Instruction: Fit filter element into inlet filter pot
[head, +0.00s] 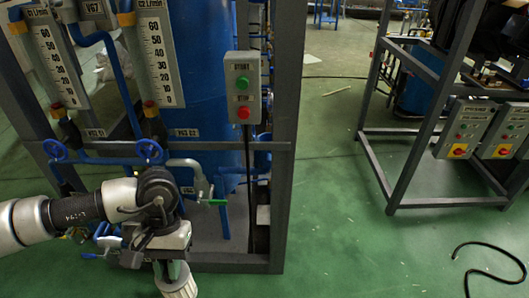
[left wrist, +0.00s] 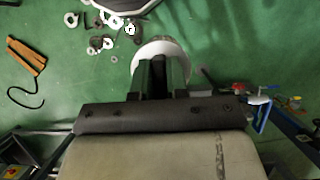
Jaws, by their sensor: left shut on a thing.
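My left gripper (head: 172,264) points down at the bottom left of the head view, in front of the blue-piped rig. It is shut on a white, ribbed filter element (head: 178,283), whose lower end is cut off by the picture edge. In the left wrist view the dark fingers (left wrist: 159,80) lie across the white round filter element (left wrist: 175,52). I cannot pick out the inlet filter pot with certainty in either view. My right gripper is not in view.
In the left wrist view, several ring-shaped parts (left wrist: 94,41) lie beyond the gripper. Open green floor (head: 340,245) extends to the right.

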